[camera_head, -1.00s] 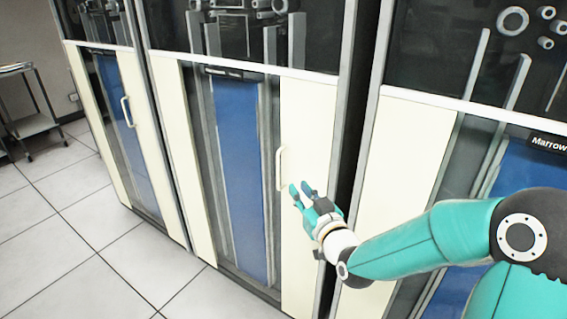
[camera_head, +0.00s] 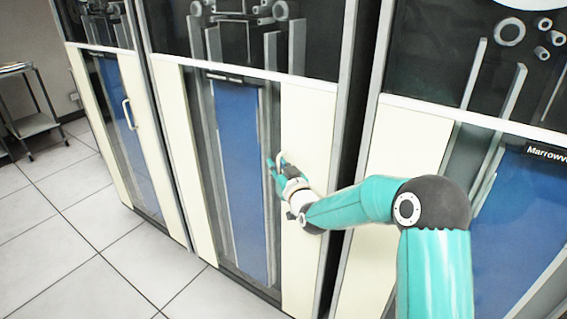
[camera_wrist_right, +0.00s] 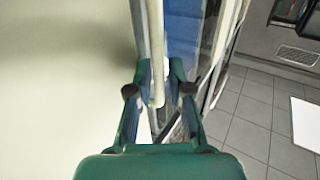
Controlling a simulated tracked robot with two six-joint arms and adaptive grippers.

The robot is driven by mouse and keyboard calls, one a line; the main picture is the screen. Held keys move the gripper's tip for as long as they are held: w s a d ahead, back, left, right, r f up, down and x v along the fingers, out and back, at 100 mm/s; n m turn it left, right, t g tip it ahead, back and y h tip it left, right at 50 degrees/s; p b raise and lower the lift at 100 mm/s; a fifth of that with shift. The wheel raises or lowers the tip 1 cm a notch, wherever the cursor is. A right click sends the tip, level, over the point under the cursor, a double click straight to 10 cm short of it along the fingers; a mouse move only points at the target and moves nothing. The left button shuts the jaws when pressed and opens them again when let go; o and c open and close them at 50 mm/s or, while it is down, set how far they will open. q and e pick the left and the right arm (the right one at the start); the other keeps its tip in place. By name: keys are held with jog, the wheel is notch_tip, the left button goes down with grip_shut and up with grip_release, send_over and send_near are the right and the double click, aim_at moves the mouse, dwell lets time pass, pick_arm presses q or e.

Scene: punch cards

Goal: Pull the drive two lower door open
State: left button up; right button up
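The drive two lower door is, as far as I can tell, the cream and glass door (camera_head: 305,120) of the middle cabinet, with a blue panel behind its glass. It looks closed. Its pale vertical handle (camera_head: 281,157) is partly hidden by my right gripper (camera_head: 274,168). In the right wrist view, the handle (camera_wrist_right: 155,45) runs between the two fingers of my right gripper (camera_wrist_right: 160,72). The fingers are close on either side of it. Whether they press on it I cannot tell. My left gripper is not in view.
A similar cabinet with a handled door (camera_head: 108,120) stands to the left, another (camera_head: 410,135) to the right behind my arm. The tiled floor (camera_head: 60,250) before the left and middle cabinets is clear. A small metal cart (camera_head: 35,122) stands far left.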

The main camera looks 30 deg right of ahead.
grip_shut()
